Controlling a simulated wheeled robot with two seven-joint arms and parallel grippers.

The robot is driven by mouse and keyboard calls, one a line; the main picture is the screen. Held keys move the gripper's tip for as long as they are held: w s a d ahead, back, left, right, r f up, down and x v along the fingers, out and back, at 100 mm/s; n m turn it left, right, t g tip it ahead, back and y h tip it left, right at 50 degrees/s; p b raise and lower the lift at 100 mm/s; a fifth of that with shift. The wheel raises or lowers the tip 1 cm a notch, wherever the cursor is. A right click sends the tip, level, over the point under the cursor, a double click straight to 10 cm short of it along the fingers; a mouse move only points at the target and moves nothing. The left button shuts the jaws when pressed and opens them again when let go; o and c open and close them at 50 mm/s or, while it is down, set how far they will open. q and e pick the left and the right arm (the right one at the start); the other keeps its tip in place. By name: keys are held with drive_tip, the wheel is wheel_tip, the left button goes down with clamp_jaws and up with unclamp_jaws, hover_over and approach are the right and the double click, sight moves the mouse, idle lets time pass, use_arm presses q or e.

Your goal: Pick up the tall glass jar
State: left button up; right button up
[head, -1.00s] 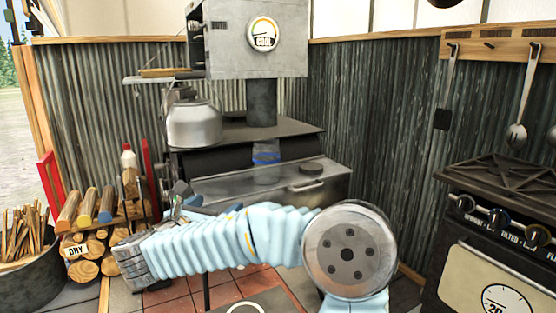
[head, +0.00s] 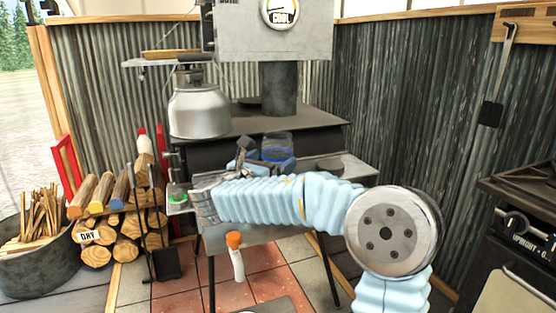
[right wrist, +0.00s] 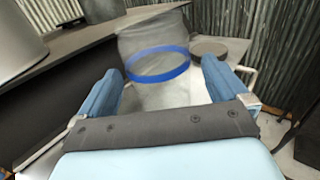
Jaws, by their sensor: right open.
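The tall glass jar (head: 277,146) is clear with a blue band. It stands at the front of the stove, behind my right forearm, which hides its lower part in the head view. In the right wrist view the jar (right wrist: 152,42) is upright but looks tilted by the camera, just ahead of and between the fingertips. My right gripper (right wrist: 162,72) is open, with one blue finger on each side. I cannot tell whether either finger touches the jar. In the head view the right gripper (head: 268,160) is partly hidden by its own arm. My left gripper is not in view.
A metal kettle (head: 199,112) stands on the stove top (head: 240,125) left of the jar. A round dark lid (right wrist: 208,49) lies right of the jar. Split logs (head: 125,225) and a kindling tub (head: 40,270) are at the left. An orange-capped bottle (head: 237,262) shows below the arm.

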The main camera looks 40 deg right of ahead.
drive_tip(key=x, duration=0.5)
drive_tip(key=shift+w, duration=0.2)
drive_tip(key=c, duration=1)
drive_tip(key=shift+o, duration=0.2)
drive_tip(key=shift+r, duration=0.1)
